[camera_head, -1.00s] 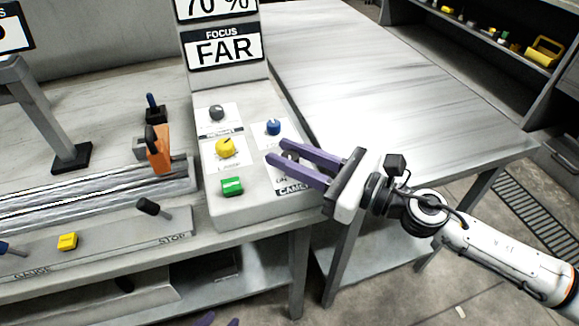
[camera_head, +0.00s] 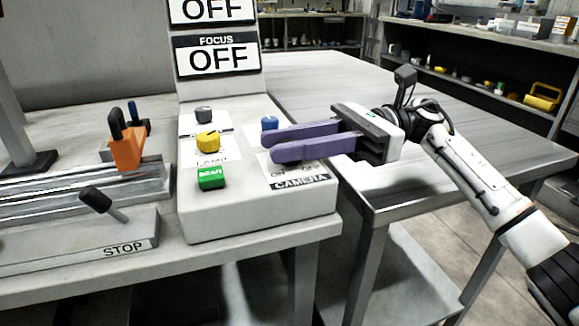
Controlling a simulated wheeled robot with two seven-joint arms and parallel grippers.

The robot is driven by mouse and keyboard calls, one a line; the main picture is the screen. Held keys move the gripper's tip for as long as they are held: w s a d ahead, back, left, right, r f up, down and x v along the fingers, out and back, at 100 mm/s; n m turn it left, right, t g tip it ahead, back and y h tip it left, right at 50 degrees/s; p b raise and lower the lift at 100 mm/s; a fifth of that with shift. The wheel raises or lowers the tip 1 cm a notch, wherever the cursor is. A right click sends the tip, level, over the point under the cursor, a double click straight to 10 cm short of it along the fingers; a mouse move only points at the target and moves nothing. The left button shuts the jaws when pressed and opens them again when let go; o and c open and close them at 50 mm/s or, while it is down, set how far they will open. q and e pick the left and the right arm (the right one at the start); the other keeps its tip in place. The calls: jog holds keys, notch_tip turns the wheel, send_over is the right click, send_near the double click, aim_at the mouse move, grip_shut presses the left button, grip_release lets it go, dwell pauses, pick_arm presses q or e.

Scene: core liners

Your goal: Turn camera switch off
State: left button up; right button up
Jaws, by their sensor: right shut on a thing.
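The control box (camera_head: 245,215) stands on the bench with a CAMERA label (camera_head: 300,184) on its front right. The camera switch above that label is hidden behind my right gripper's purple fingers. My right gripper (camera_head: 268,146) comes in from the right, low over the panel, and is shut on the switch. The focus display (camera_head: 217,58) reads OFF, and the upper display (camera_head: 212,10) also reads OFF. My left gripper is out of view.
The panel also has a blue knob (camera_head: 270,123) just behind the fingers, a yellow knob (camera_head: 208,140), a grey knob (camera_head: 203,115) and a green SCAN button (camera_head: 212,177). An orange clamp (camera_head: 126,150) and a black lever (camera_head: 96,200) are at left.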

jog(key=shift+n+g+h+b, duration=0.35)
jog(key=shift+n+g, duration=0.15)
jog(key=shift+g, duration=0.2)
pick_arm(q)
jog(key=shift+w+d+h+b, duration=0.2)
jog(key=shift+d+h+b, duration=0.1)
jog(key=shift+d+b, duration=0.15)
pick_arm(e)
jog(key=shift+n+g+h, duration=0.45)
jog(key=shift+n+g, duration=0.15)
jog(key=shift+g, duration=0.3)
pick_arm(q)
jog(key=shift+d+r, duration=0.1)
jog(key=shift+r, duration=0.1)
pick_arm(e)
jog(key=o, duration=1)
jog(key=shift+o, duration=0.2)
jog(key=shift+d, duration=0.1)
